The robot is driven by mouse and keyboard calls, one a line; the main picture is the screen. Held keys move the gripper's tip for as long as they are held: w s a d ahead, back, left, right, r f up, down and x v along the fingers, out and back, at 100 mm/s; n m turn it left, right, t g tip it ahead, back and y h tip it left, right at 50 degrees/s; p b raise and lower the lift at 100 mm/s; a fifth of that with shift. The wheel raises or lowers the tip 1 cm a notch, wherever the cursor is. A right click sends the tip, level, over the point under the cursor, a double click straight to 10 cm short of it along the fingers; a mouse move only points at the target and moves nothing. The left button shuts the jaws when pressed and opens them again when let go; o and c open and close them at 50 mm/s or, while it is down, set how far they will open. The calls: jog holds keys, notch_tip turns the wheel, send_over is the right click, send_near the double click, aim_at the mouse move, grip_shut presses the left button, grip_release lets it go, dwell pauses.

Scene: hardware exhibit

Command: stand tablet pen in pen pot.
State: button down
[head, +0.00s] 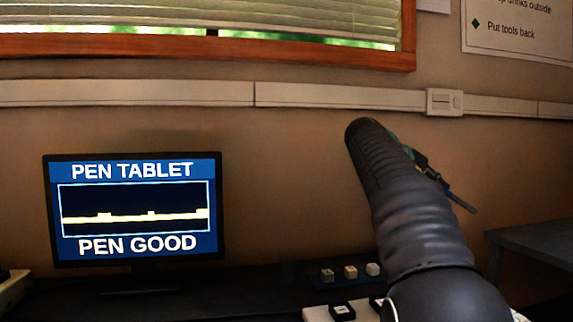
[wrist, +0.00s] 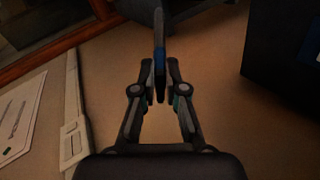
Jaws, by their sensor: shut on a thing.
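My gripper (wrist: 155,85) is shut on the tablet pen (wrist: 158,35), a slim dark stick with a blue band that sticks out beyond the fingertips in the wrist view. In the head view my arm reaches up in front of the wall, hiding most of the gripper. A thin dark rod, which looks like the pen (head: 461,201), slants down to the right from behind the arm, clear of the desk. I cannot make out the pen pot for certain; a faint dark shape stands on the dark desk right of the monitor.
A monitor (head: 135,210) reading "PEN TABLET" and "PEN GOOD" stands at the left of the desk. Small blocks (head: 350,272) sit on the desk near my arm. A grey table (head: 535,238) is at the right. A wall rail (head: 330,96) runs below the window.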

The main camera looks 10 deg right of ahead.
jog(key=w+a+r+t+y+p, duration=0.25)
jog(key=a+y, duration=0.35)
jog(key=a, duration=1.1)
jog(key=w+a+r+t+y+p, duration=0.1)
jog(key=w+a+r+t+y, duration=0.3)
jog(key=a, duration=1.3)
notch_tip(320, 180, down, 14)
jog(key=s+g+y+b, duration=0.1)
jog(key=g+b, duration=0.1)
jog(key=b, duration=0.2)
jog(key=shift+d+r+m+b, duration=0.15)
jog(key=shift+m+b, duration=0.15)
jog(key=shift+m, duration=0.1)
jog(key=shift+s+g, duration=0.1)
jog(key=shift+g, duration=0.15)
jog(key=c, duration=1.2)
grip_release()
jog(key=shift+o, duration=0.2)
